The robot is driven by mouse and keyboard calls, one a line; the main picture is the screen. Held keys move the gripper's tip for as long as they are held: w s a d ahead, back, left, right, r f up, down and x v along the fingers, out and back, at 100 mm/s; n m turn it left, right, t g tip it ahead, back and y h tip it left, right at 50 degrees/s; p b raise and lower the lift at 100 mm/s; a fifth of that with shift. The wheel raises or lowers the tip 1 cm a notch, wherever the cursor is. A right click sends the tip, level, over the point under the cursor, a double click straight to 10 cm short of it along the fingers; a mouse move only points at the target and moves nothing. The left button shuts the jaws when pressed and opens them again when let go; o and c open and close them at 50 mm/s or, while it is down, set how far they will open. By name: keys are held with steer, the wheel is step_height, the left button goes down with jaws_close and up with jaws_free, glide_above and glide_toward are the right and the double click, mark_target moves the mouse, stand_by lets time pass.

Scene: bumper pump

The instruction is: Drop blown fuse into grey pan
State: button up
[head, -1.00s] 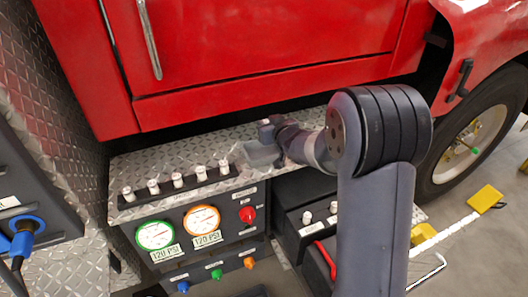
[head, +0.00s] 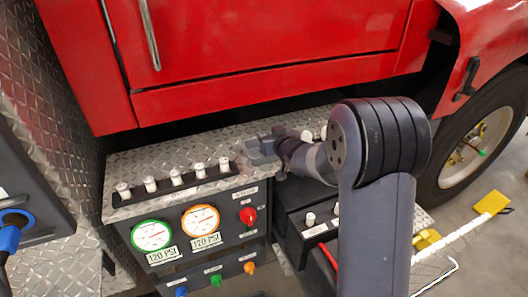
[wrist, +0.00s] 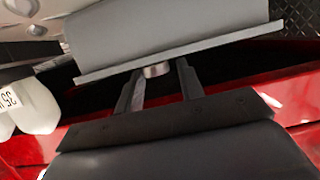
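The grey pan (head: 262,158) sits on the diamond-plate ledge, right of the fuse row. Its grey wall and rim (wrist: 165,40) fill the upper middle of the wrist view. My gripper (head: 272,141) is at the pan's back right side in the head view. In the wrist view my two dark gripper fingers (wrist: 159,74) point at the pan rim. A small metal-ended cylinder (wrist: 156,70), seemingly the fuse, shows between the fingertips, partly hidden by the rim. I cannot tell whether the fingers touch it.
Several white fuses (head: 176,177) stand in a dark strip on the ledge (head: 130,165); a large white one (wrist: 35,105) shows at the wrist view's left. The red truck body (head: 270,100) rises behind. A gauge panel (head: 200,225) is below the ledge. More white fuses (head: 310,219) stand on a lower box.

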steer(key=shift+o, duration=1.1)
steer(key=v, duration=1)
steer(key=shift+s, duration=0.35)
steer(key=shift+w+r, duration=0.1)
steer(key=x, duration=1)
steer(key=shift+d, duration=0.1)
steer(key=shift+w+r+p, duration=0.25)
steer(key=shift+r+p, duration=1.35)
steer(key=shift+r, duration=0.05)
